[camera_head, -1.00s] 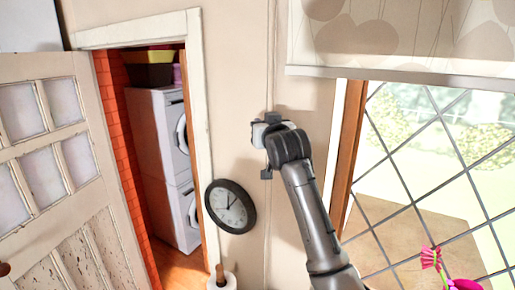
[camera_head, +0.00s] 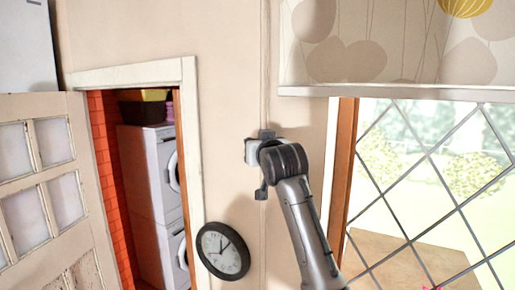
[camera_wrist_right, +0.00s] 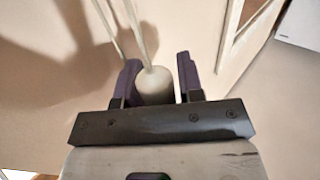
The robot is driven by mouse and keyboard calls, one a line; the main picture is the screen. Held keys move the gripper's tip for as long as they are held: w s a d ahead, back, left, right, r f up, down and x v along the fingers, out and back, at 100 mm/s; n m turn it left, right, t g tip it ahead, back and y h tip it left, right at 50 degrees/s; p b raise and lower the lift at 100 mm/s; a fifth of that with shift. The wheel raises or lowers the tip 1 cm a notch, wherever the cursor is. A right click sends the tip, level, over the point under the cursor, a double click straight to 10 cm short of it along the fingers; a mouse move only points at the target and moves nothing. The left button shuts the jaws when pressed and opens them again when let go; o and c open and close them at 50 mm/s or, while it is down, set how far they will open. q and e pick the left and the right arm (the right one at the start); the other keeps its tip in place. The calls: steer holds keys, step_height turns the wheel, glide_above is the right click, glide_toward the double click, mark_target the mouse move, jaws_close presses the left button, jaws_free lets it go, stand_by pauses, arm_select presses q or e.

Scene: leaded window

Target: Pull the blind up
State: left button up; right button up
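The patterned blind (camera_head: 360,45) hangs over the upper part of the leaded window at upper right in the head view. Its straight bottom edge shows above the panes. My right gripper (camera_head: 262,162) is at the wall left of the window, where a thin cord (camera_head: 265,70) runs down. In the right wrist view, the fingers of the right gripper (camera_wrist_right: 160,78) are shut on a pale cylindrical pull (camera_wrist_right: 154,88), one on each side. Cords rise from its top. My left gripper is not in view.
A round dark-rimmed clock (camera_head: 222,250) hangs on the wall below and left of the gripper. An open panelled door (camera_head: 45,190) and a doorway with stacked white machines (camera_head: 158,190) are at left. The wooden window frame (camera_head: 340,160) stands right of the arm.

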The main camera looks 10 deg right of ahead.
steer(key=o, duration=0.3)
steer(key=shift+f, duration=0.1)
steer(key=shift+s+f+b, duration=0.15)
steer(key=shift+s+b, duration=0.3)
steer(key=s+b, duration=0.6)
steer(key=s, duration=0.7)
steer(key=shift+d+b, duration=0.3)
steer(key=shift+d, duration=0.1)
steer(key=shift+w, duration=0.1)
